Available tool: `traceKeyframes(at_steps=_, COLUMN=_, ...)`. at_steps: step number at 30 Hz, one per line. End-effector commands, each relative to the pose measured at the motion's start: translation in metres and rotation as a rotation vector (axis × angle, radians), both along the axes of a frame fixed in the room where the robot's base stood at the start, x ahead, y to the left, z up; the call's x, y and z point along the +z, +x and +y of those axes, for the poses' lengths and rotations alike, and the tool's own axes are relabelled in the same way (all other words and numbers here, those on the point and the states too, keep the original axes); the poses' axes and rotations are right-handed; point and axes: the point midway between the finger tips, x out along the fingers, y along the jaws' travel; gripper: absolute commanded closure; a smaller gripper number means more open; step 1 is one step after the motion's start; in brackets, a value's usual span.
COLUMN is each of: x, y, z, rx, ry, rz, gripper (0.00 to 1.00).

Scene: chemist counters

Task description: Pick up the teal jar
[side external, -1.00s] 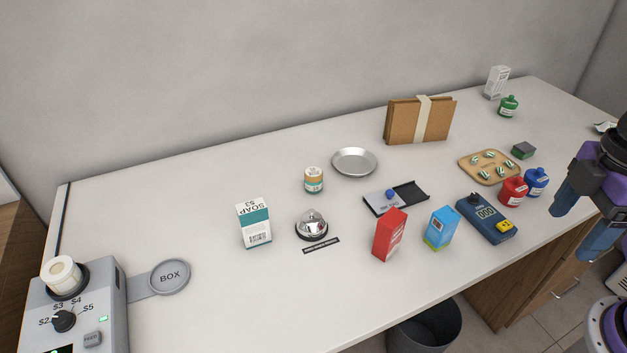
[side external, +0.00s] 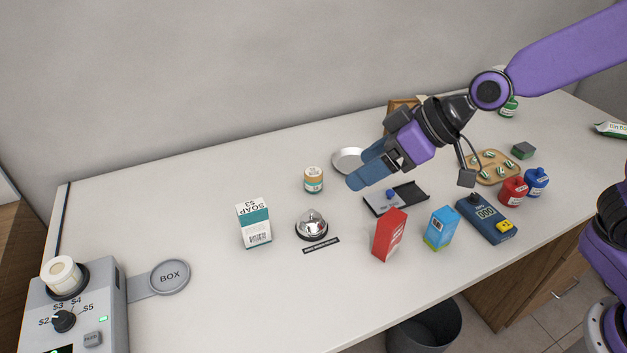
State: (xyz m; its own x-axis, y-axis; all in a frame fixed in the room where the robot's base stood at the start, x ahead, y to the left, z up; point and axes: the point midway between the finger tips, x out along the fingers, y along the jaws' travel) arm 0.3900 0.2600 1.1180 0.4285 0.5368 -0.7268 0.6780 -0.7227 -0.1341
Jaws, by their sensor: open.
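The teal jar (side external: 313,180) is small, with a pale lid, an orange band and a teal-and-white label. It stands upright on the white counter (side external: 215,310), behind the bell. My gripper (side external: 360,176) is open and empty, with blue fingers pointing down and left. It is in the air to the right of the jar, apart from it. The fingers overlap in this view, so the gap between them is hard to see.
A silver bell (side external: 312,224) stands in front of the jar, and a soap box (side external: 254,222) is to its left. A metal dish (side external: 346,158) is behind my fingers. A sliding tray (side external: 408,197), red box (side external: 390,235) and blue box (side external: 440,228) are to the right. The counter left of the jar is clear.

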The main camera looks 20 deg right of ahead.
Motion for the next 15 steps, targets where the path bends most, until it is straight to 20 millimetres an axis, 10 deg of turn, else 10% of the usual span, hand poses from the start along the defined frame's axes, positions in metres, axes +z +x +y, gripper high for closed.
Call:
traceKeyframes(at_steps=6, x=0.000, y=0.082, z=0.012, rx=-0.212, ry=0.082, rz=-0.173, gripper=0.25)
traceKeyframes(at_steps=15, x=0.003, y=0.138, z=0.000, rx=-0.398, ry=0.102, rz=-0.328, gripper=0.25)
